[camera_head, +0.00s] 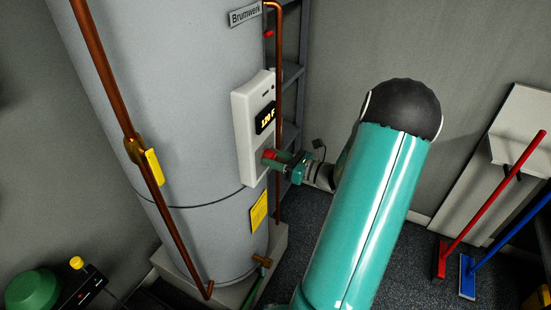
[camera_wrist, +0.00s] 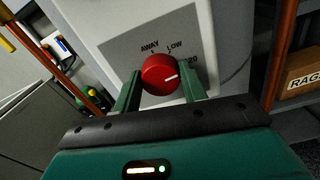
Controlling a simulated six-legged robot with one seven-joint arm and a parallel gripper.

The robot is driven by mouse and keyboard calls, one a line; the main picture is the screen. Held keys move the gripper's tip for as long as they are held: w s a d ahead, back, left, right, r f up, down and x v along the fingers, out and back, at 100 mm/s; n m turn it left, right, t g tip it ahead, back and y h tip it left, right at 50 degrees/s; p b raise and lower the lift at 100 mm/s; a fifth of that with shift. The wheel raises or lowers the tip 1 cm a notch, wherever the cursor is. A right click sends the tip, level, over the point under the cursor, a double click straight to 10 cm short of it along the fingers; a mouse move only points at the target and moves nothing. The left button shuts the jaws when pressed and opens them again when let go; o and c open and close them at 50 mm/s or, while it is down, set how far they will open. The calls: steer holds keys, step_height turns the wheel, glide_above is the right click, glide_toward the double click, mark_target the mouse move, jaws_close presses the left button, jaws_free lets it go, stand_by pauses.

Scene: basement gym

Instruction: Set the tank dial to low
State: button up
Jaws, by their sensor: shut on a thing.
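The tank (camera_head: 195,100) is a tall grey cylinder with a white control box (camera_head: 243,130) on its side. The box's display (camera_head: 265,118) reads 120 F. The red dial (camera_wrist: 158,68) sits on a grey panel below printed AWAY (camera_wrist: 150,48) and LOW (camera_wrist: 174,46) labels. A third label ending in 20 (camera_wrist: 193,60) is partly hidden by a finger. The dial's white mark points right, slightly upward, past LOW and below the 20 label. My gripper (camera_wrist: 161,78) is shut on the dial, one green finger on each side. The head view shows my gripper (camera_head: 280,158) at the box's lower part.
A dark shelf rack (camera_head: 291,75) stands behind, with a RAGS box (camera_wrist: 298,78). A red broom (camera_head: 490,210) and a blue one (camera_head: 510,235) lean at the right.

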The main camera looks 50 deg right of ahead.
steer(key=n, duration=0.4)
steer(key=shift+n, duration=1.6)
steer(key=o, duration=1)
steer(key=shift+s, duration=0.1)
steer(key=v, duration=1.3)
steer(key=shift+s, duration=0.3)
steer(key=shift+r, duration=0.1)
